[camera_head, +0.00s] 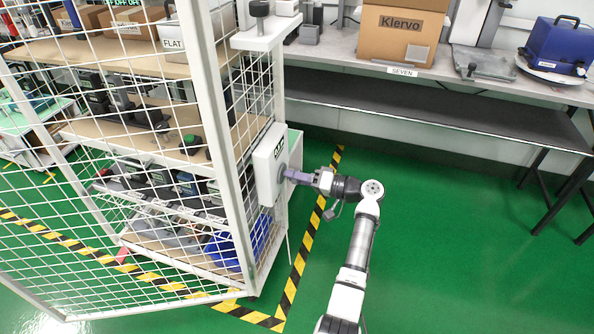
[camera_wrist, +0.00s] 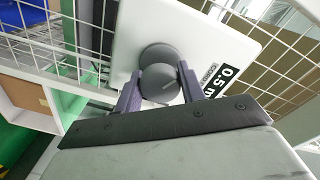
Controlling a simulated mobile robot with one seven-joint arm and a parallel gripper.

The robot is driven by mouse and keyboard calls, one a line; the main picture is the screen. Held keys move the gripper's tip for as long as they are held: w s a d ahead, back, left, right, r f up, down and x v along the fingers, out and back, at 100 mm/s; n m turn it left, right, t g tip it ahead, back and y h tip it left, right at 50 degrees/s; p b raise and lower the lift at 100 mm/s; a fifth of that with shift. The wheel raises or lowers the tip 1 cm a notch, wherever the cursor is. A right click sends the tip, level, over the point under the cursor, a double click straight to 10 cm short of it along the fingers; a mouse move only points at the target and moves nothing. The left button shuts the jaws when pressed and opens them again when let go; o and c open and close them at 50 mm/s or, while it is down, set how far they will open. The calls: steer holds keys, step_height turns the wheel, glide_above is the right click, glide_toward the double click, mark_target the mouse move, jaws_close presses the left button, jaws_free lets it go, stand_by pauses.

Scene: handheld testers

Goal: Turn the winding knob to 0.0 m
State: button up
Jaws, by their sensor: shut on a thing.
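The winding knob (camera_wrist: 160,80) is a dark grey round knob on the face of a white box (camera_wrist: 205,30). In the wrist view a label beside it reads "0.5 m" (camera_wrist: 226,76). My gripper (camera_wrist: 160,88) has one purple-grey finger on each side of the knob and is shut on it. In the head view the white box (camera_head: 266,180) is mounted on the side of the wire-mesh cage, and my gripper (camera_head: 288,173) reaches it from the right. The knob is mostly hidden there. The mark on the knob is too small to read.
An open wire-mesh door (camera_head: 110,190) and shelves of handheld devices (camera_head: 150,130) are on the left. A grey bench (camera_head: 480,90) with a cardboard box (camera_head: 400,35) stands behind. The green floor (camera_head: 450,240) to the right is clear.

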steer(key=m+p, duration=0.6)
steer(key=shift+r, duration=0.3)
steer(key=m+p, duration=0.2)
steer(key=m, duration=0.1)
steer(key=shift+m, duration=0.3)
steer(key=shift+f+m+g+p, duration=0.15)
steer(key=shift+m+g+p, duration=0.15)
steer(key=shift+m+p, duration=0.75)
steer(key=o, duration=1)
steer(key=shift+c, duration=0.2)
steer(key=b+v, duration=0.2)
steer(key=v, duration=1.2)
